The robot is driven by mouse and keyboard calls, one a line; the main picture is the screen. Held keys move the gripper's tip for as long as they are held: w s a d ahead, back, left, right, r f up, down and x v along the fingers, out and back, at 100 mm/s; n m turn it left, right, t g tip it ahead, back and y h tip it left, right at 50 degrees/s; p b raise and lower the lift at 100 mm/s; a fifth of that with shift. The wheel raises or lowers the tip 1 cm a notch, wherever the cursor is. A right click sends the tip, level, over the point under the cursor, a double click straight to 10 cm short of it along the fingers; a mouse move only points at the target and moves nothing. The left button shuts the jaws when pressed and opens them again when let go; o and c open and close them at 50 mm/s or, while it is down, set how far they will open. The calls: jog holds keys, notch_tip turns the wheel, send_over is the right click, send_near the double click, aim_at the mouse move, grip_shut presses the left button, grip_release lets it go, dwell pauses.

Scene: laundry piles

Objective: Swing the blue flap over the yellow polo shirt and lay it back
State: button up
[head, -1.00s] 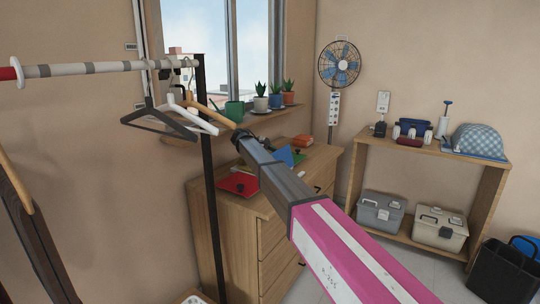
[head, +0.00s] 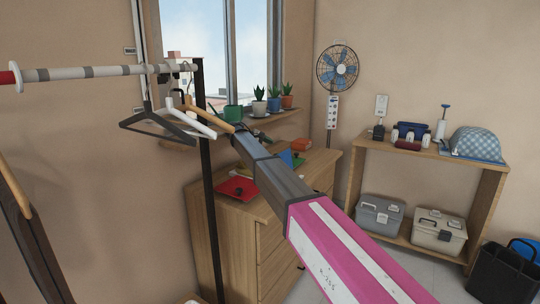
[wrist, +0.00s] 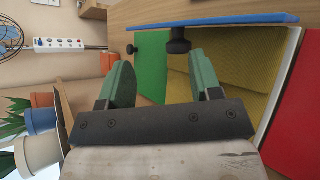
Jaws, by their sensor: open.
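The blue flap (wrist: 215,19) stands raised and nearly edge-on along the top of the wrist view, with a black knob (wrist: 178,42) on it. The yellow polo shirt (wrist: 238,60) lies in the middle, partly hidden by my gripper. A green flap (wrist: 152,62) lies to its left and a red flap (wrist: 300,110) to its right. My gripper (wrist: 159,64) is open and empty, its green fingers apart, with the knob above and between them; I see no contact. In the head view my arm hides the gripper and most of the flaps; some blue (head: 290,158) and the red flap (head: 237,190) show.
The flaps are on a wooden dresser (head: 232,218). An orange item (head: 301,145) lies at its back. Potted plants (head: 259,105) stand on the sill behind. A clothes rack post (head: 207,200) with hangers (head: 160,126) stands close on the left of my arm.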

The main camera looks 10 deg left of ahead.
jog(key=s+a+r, duration=0.5)
jog(key=s+r, duration=0.1)
jog(key=s, duration=0.2)
jog(key=shift+a, duration=0.15)
jog(key=shift+s, duration=0.1)
jog(key=shift+c, duration=0.3)
